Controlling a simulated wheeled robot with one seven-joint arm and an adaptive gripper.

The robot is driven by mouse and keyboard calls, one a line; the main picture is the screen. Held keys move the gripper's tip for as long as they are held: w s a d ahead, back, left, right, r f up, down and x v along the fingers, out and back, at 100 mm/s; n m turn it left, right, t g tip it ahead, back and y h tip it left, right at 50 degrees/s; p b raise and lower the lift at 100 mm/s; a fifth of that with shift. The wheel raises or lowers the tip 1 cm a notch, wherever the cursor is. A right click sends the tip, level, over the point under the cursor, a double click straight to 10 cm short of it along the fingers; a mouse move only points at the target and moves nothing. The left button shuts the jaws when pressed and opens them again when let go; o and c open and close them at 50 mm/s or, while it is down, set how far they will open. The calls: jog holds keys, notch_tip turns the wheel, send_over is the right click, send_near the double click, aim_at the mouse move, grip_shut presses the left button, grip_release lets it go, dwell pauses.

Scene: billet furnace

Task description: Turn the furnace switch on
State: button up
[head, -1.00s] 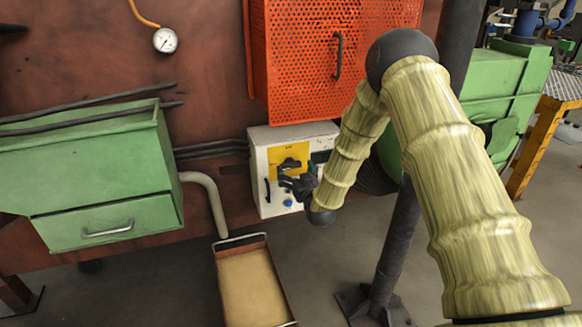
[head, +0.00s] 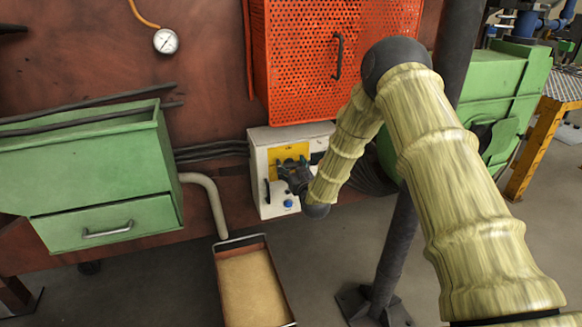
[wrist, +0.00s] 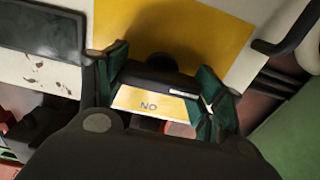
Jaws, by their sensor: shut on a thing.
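The white furnace control box (head: 262,198) is on the rust-coloured wall below the orange mesh door. Its yellow plate (head: 290,150) carries the black furnace switch, which my gripper (head: 292,168) mostly hides in the head view. In the wrist view my gripper (wrist: 160,88) has its two green-padded fingers on either side of the black switch handle (wrist: 155,83), shut on it. The handle lies roughly crosswise between the fingers. A label (wrist: 148,105) reading "NO" in this turned view, so likely "ON", shows just below the handle.
A blue knob (head: 288,203) and a dark side handle (head: 267,192) are on the box. The orange mesh door (head: 310,60) is above, a green drawer cabinet (head: 105,190) at left. A shallow tray (head: 236,243) stands below, and a dark post (head: 392,240) is at right.

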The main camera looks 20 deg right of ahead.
jog(key=shift+m, duration=0.3)
jog(key=m, duration=0.4)
jog(key=shift+d+f, duration=0.1)
jog(key=shift+d, duration=0.05)
jog(key=m+b, duration=0.1)
jog(key=m, duration=0.4)
jog(key=shift+d+f+b, duration=0.1)
jog(key=shift+b, duration=0.3)
jog(key=m+b, duration=0.2)
jog(key=m, duration=0.2)
jog(key=shift+d+f, duration=0.1)
jog(key=shift+m+b, duration=1.1)
jog(key=shift+m, duration=1)
jog(key=o, duration=1)
